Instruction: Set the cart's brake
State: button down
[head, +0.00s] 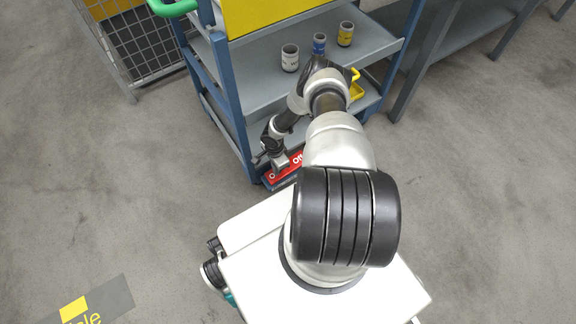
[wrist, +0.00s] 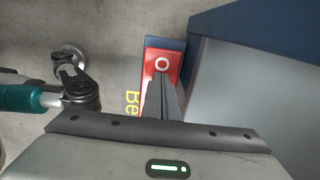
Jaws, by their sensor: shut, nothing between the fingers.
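The cart (head: 235,95) has a blue frame, grey shelves and a green handle (head: 172,7). Low on its near side is a red pedal (head: 294,165) with white lettering, partly covered by my arm in the head view. The wrist view shows the red pedal (wrist: 163,61) with a white ring-shaped mark on its end. My gripper (head: 280,166) is down at the pedal. In the wrist view its fingers (wrist: 161,78) are together and empty, in front of the red face. I cannot tell whether the fingertips touch it. Yellow letters (wrist: 132,104) show left of the fingers, partly hidden.
A yellow tray (head: 356,91) is lower down. A wire cage (head: 140,50) stands left and a grey bench (head: 455,45) right. The floor at left is clear.

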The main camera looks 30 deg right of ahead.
notch_tip(320, 180, up, 7)
jog(key=p, duration=0.7)
dwell(0.6)
